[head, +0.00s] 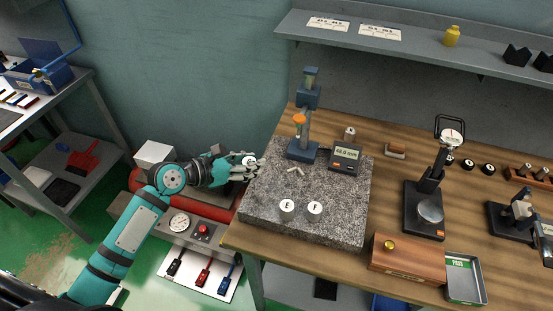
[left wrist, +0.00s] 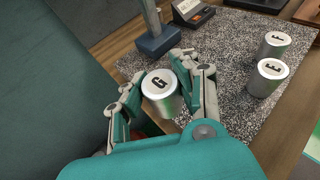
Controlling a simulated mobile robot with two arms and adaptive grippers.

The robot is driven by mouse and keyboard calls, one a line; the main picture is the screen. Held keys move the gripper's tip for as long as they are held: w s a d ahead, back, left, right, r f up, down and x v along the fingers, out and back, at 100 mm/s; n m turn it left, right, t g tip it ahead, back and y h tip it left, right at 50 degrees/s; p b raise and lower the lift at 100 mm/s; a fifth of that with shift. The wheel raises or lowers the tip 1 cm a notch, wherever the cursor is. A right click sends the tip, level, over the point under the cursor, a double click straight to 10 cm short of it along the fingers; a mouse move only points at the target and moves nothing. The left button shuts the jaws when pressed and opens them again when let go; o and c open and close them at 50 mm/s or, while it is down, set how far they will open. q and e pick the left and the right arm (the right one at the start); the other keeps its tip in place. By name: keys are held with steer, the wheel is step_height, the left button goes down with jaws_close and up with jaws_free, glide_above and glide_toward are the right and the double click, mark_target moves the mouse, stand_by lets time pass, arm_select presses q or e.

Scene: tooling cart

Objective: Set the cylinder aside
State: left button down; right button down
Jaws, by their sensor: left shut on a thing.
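My left gripper (head: 246,166) is at the left edge of the granite plate (head: 345,229). It is shut on a silver cylinder marked G (left wrist: 160,85), held upright between the fingers in the left wrist view. Its pale top also shows in the head view (head: 250,160). I cannot tell how high its base is. Two similar cylinders, marked E (head: 287,206) and F (head: 315,208), stand on the front of the plate; they also show in the left wrist view as E (left wrist: 267,78) and F (left wrist: 274,44). My right gripper is not in view.
A blue indicator stand (head: 304,149) and a digital readout (head: 345,157) stand at the plate's back. Small pale pieces (head: 295,171) lie near the stand. A wooden box (head: 407,259) and a green-lined tray (head: 464,280) are at the bench's front right. The plate's middle is mostly clear.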

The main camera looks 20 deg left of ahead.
arm_select(q)
steer(key=w+d, duration=0.2)
steer(key=w, duration=0.1)
steer(key=w+d, duration=0.1)
steer(key=w, duration=0.1)
steer(key=shift+d+f+p, duration=0.15)
steer(key=shift+d+p, duration=0.1)
steer(key=shift+p, duration=0.1)
steer(key=shift+w+d+f, duration=0.2)
steer(key=shift+w+d, duration=0.1)
steer(key=shift+w, duration=0.1)
step_height(320, 180, down, 3)
steer(key=shift+f, duration=0.35)
steer(key=c, duration=1)
jaws_free()
steer(key=shift+o, duration=0.2)
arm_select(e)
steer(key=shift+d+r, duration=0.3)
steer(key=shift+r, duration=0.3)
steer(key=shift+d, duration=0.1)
